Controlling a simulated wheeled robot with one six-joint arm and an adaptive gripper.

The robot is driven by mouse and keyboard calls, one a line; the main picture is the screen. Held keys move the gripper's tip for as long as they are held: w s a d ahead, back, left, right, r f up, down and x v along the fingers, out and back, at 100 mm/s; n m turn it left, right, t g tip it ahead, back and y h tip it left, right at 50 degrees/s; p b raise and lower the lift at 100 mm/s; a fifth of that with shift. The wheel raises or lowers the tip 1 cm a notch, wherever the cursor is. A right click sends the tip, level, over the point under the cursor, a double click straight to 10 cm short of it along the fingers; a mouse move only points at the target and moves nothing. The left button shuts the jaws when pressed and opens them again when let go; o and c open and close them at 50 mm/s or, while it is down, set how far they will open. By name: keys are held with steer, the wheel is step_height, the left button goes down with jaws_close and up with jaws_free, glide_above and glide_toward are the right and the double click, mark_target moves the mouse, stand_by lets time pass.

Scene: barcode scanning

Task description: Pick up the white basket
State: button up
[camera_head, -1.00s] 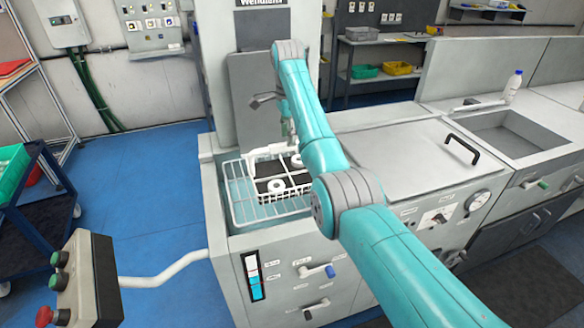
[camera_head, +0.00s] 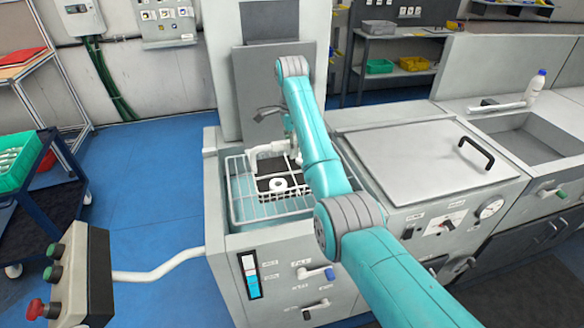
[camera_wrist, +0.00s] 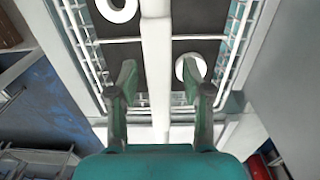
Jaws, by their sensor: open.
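The white wire basket (camera_head: 262,207) sits in the open tank of the grey machine. Inside it are a black plate (camera_head: 265,168) and white ring parts (camera_head: 278,186). The basket's white handle bar (camera_head: 265,149) rises over it. In the wrist view the bar (camera_wrist: 157,45) runs between the fingers of my gripper (camera_wrist: 159,82). The fingers are open on either side of the bar, with gaps showing. In the head view my gripper (camera_head: 292,143) is over the basket and partly hidden by my arm, which also covers the basket's right part.
The machine's closed lid (camera_head: 420,160) with a black handle lies to the right. A sink (camera_head: 525,140) and a bottle (camera_head: 535,85) are further right. A control box (camera_head: 82,275) stands at lower left, a blue cart (camera_head: 60,200) behind it. Blue floor is clear at left.

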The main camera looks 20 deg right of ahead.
steer(key=shift+f, duration=0.2)
stand_by(0.4)
jaws_close()
